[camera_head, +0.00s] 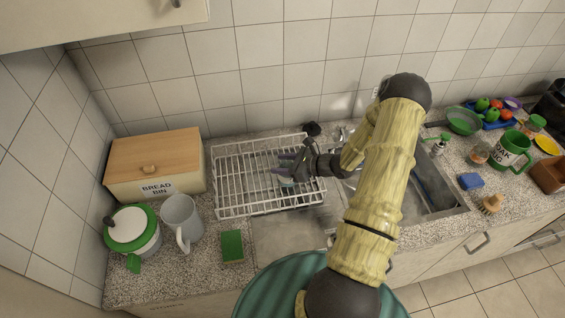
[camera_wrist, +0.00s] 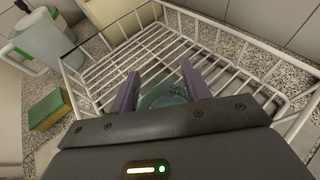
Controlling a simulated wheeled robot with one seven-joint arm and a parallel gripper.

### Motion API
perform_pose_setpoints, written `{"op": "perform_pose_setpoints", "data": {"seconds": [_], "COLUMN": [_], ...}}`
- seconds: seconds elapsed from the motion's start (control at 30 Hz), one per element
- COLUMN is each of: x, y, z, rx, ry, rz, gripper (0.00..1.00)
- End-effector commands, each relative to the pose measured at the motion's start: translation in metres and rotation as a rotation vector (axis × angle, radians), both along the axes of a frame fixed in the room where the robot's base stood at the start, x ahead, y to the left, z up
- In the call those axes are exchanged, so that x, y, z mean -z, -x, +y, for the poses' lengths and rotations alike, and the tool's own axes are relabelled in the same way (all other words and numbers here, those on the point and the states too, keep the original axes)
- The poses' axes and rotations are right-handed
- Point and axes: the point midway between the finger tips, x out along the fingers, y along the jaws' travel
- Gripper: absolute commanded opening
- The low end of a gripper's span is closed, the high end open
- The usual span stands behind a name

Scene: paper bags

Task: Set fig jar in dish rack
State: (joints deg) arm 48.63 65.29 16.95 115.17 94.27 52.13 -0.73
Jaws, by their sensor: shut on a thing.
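My gripper (camera_wrist: 163,95) is shut on the fig jar (camera_wrist: 164,97), which shows between the two purple fingers in the wrist view. The jar has a round teal-grey top with small dark writing too small to read. In the head view the jar (camera_head: 286,181) is a small pale shape under my gripper (camera_head: 282,164), partly hidden by it. The white wire dish rack (camera_head: 235,185) stands on the counter, and the jar is over or inside its right half. I cannot tell whether the jar touches the rack's wires.
A wooden bread bin (camera_head: 150,170) stands behind left of the rack. A grey-white jug (camera_head: 181,220), a green-lidded pot (camera_head: 131,230) and a green sponge (camera_head: 232,247) are at the left. The sink (camera_head: 435,195) is to the right. The rack's left half is empty.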

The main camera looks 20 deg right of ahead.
Motion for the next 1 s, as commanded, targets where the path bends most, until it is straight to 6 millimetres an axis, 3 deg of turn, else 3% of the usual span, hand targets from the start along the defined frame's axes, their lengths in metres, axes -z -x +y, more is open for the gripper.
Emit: {"op": "perform_pose_setpoints", "data": {"seconds": [0.2,0.23,0.33,0.73,1.0], "x": [0.003,0.004,0.003,-0.002,-0.013], "y": [0.0,0.001,0.001,0.0,0.026], "z": [-0.003,-0.003,-0.003,0.0,-0.028], "rx": [0.005,0.005,0.005,0.0,0.005], "ry": [-0.001,0.0,0.0,0.0,0.002], "rz": [-0.001,0.0,0.0,0.0,-0.001], "gripper": [0.22,0.5,0.7,0.7,0.7]}}
